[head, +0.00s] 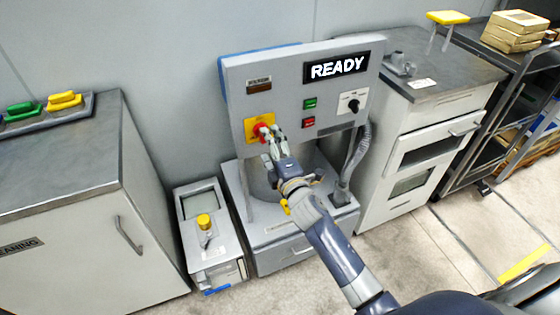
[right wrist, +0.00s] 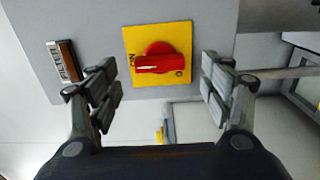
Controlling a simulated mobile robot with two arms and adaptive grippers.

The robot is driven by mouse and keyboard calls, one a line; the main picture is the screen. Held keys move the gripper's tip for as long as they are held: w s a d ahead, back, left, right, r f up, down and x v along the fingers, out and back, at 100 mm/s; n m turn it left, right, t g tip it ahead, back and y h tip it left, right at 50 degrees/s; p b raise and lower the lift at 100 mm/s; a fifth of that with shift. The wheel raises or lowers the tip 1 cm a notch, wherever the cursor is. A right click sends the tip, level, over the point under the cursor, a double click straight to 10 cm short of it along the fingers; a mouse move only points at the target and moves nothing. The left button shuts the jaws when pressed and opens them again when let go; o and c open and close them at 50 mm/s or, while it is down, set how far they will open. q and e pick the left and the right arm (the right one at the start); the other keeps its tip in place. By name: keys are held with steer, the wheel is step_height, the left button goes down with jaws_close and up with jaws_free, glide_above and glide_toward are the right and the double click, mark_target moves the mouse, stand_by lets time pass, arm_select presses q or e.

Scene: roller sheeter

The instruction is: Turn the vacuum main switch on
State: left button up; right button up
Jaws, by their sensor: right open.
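The vacuum main switch is a red rotary knob (right wrist: 160,62) on a yellow square plate (right wrist: 184,38), on the grey panel (head: 290,75). In the right wrist view the knob's bar lies roughly crosswise in the picture. My right gripper (head: 270,137) is in front of the switch and partly covers it in the head view. In the right wrist view the gripper (right wrist: 160,88) is open, with one finger to each side of the plate and nothing between them. The fingers look apart from the knob. My left gripper is not in view.
The panel also carries a READY display (head: 337,68), a green button (head: 310,103), a red button (head: 308,121) and a black selector (head: 353,105). A hose (head: 358,155) hangs at the right. A low grey unit with a yellow knob (head: 204,221) stands at the left.

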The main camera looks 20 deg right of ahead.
steer(key=s, duration=0.8)
steer(key=shift+s+d, duration=0.15)
steer(key=shift+s, duration=0.15)
stand_by(0.3)
steer(key=s+f+m+g, duration=0.3)
steer(key=s+f, duration=0.2)
steer(key=f, duration=0.8)
steer(key=s+f+m+g, duration=0.25)
steer(key=s+f, duration=0.25)
steer(key=f, duration=0.7)
steer(key=s+f+m+g, duration=0.35)
steer(key=s+f, duration=0.25)
steer(key=f, duration=0.7)
steer(key=s+d+f+m+g, duration=0.1)
steer(key=s+f, duration=0.4)
steer(key=s, duration=0.5)
steer(key=s+d+f+m+g, duration=0.1)
steer(key=s+f+m+g, duration=0.2)
steer(key=s+f, duration=0.3)
steer(key=s+d+f+m+g, duration=0.1)
steer(key=s+f+g, duration=0.3)
steer(key=s, duration=1.1)
steer(key=shift+s+f+m+h, duration=0.3)
steer(key=shift+s+f+m, duration=0.05)
steer(key=shift+f+m, duration=0.6)
